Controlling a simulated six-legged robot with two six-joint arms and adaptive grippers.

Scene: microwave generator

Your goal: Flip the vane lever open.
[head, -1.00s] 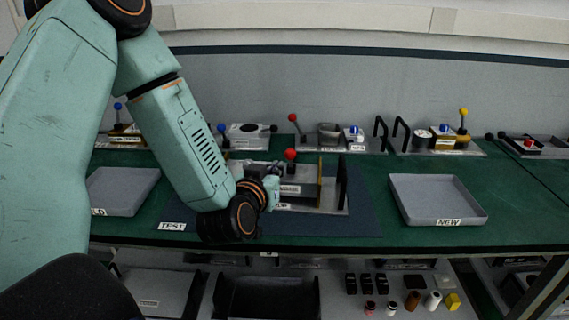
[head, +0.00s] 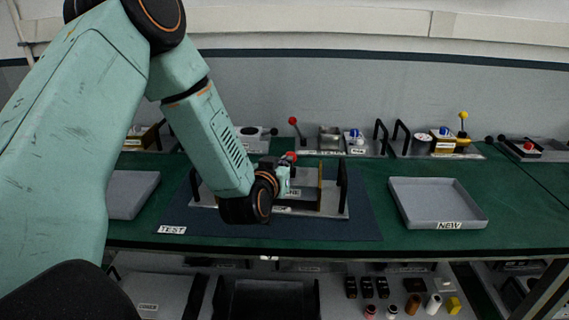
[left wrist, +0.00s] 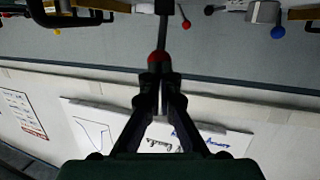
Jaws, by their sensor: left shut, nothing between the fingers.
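The vane lever, with a red ball knob (head: 291,156), stands on the grey unit (head: 331,205) on the dark test mat. A partly covered label on the unit ends in "NE". My left gripper (head: 284,163) is right at the knob and hides part of the lever. In the left wrist view, the red knob (left wrist: 158,57) and its dark rod lie just beyond the tips of my left gripper (left wrist: 160,76). The fingers are shut with nothing between them; I cannot tell whether they touch the knob. My right gripper is not in view.
A grey tray marked NEW (head: 438,202) stands at the right, and another tray (head: 132,192) is partly behind my arm at the left. Several devices with coloured levers line the back. The unit has upright black handles. The green bench before the NEW tray is clear.

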